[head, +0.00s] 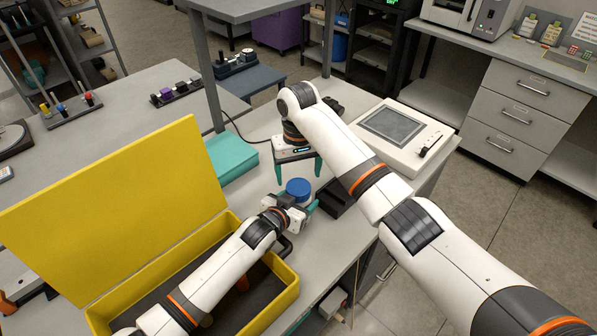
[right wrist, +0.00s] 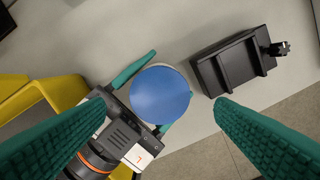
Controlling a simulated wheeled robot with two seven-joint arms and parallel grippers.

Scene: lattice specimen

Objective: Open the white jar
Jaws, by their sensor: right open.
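The white jar shows mainly as its round blue lid (head: 298,187), which also fills the middle of the right wrist view (right wrist: 160,94). The lid is on, and the jar's body is mostly hidden. My left gripper (head: 304,208) reaches in low, and in the right wrist view its teal fingers (right wrist: 148,95) lie close along both sides of the jar; it appears shut on the body below the lid. My right gripper (head: 298,172) is above the jar, pointing down. Its teal fingers are wide apart with nothing between them.
A black tray-like holder (head: 334,197) lies just right of the jar. An open yellow case (head: 222,232) stands at the left, its lid raised. A teal box (head: 231,158) and a white device with a grey panel (head: 395,128) are farther back. The bench edge is near on the right.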

